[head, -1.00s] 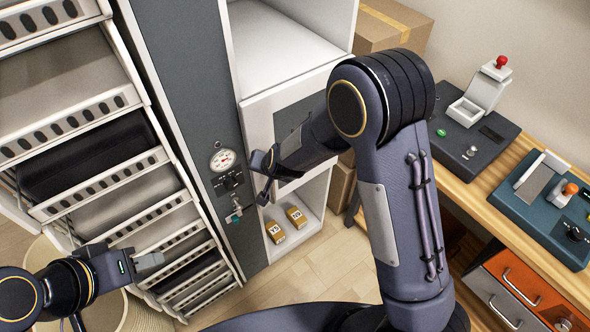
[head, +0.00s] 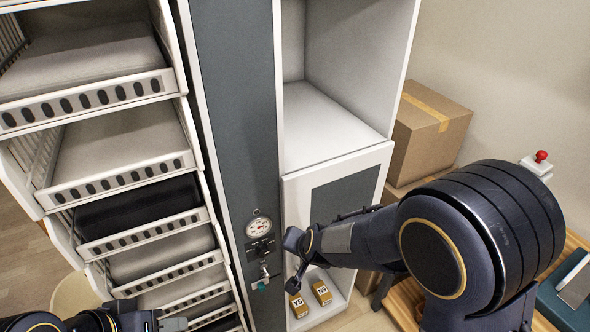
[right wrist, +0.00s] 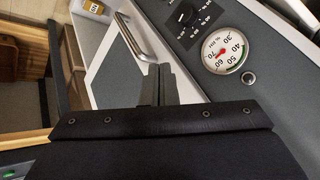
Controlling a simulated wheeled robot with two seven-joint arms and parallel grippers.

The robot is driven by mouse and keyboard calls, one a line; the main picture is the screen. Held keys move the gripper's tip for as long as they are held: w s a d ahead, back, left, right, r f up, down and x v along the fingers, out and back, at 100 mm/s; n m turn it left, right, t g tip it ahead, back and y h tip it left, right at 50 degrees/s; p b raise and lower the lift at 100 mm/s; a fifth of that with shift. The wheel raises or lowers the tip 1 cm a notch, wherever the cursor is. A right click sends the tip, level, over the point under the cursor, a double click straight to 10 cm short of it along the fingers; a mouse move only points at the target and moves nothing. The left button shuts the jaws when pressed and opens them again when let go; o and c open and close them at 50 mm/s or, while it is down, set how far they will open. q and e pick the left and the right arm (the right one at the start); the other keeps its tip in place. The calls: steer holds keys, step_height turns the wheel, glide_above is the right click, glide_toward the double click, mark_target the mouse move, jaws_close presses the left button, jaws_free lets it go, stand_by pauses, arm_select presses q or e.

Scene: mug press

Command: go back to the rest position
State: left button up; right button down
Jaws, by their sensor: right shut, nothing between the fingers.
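My right gripper (right wrist: 157,85) shows in the right wrist view with its grey fingers together and nothing between them. It is in front of the cabinet, near a metal bar handle (right wrist: 136,38) and a round gauge (right wrist: 222,50). In the head view my right arm comes in from the right, and its hand is beside the grey panel column (head: 232,110), close to the gauge (head: 259,227). My left gripper (head: 174,323) is at the bottom left edge of the head view, low in front of the drawer rack. Its finger opening cannot be made out.
A rack of pull-out trays (head: 120,175) fills the left. A white cabinet (head: 330,125) has an open upper bay. Two small labelled boxes, one of them tan (head: 321,292), sit in its lower bay. A cardboard box (head: 428,130) stands behind my right arm. A wooden bench is at right.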

steer(key=s+d+r+n, duration=0.1)
steer(key=s+d+r, duration=0.3)
steer(key=s+d, duration=0.2)
steer(key=s+d+r+n, duration=0.1)
steer(key=s+d+r, duration=0.2)
steer(key=s+d, duration=0.3)
steer(key=s+d+r+n+g+y, duration=0.1)
steer(key=s+d+r, duration=0.3)
steer(key=s+d, duration=0.3)
steer(key=s, duration=0.4)
steer(key=shift+s+r, duration=0.2)
steer(key=shift+r, duration=0.1)
stand_by(0.5)
